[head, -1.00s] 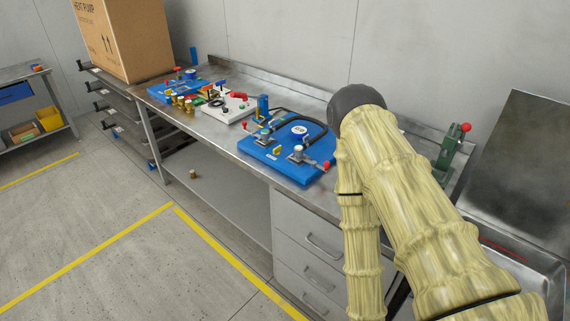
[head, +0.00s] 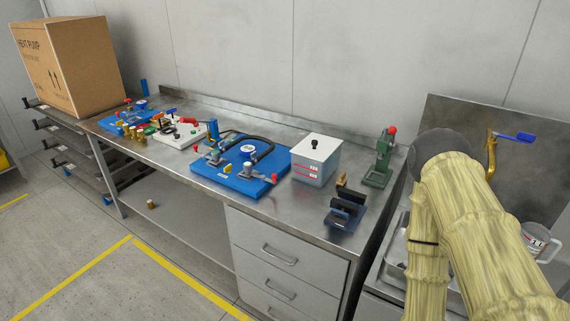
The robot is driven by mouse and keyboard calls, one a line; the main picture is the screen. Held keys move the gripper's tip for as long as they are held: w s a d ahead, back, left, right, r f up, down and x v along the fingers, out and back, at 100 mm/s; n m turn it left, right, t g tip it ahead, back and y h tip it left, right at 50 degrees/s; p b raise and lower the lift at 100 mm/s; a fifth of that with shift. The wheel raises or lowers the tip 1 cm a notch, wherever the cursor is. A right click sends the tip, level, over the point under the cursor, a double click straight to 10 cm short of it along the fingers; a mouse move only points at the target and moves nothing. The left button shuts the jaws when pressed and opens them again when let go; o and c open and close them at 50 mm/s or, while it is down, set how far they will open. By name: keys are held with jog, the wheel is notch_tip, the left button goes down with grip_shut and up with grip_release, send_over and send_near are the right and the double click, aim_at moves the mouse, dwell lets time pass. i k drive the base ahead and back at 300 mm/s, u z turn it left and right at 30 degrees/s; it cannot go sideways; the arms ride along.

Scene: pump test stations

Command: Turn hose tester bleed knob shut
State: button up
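A blue board (head: 214,182) on the steel bench carries a round gauge (head: 248,151), a curved black hose (head: 267,153) and metal fittings; it looks like the hose tester. A small yellow handle (head: 227,168) sits near its front, and a red knob (head: 274,177) is at its right side. I cannot tell which fitting is the bleed knob or how far it is turned. My arm shows at the right, in front of the sink and well apart from the board. My gripper is not in view.
A grey box with a black knob (head: 314,168), a dark blue vise (head: 345,212) and a green press (head: 381,160) stand right of the board. A white unit (head: 178,139) and another blue board (head: 110,122) lie left. A carton (head: 75,65) stands farther left.

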aim_at(227, 169)
jog(key=z, duration=0.4)
jog(key=i, duration=1)
jog(key=u, duration=1.85)
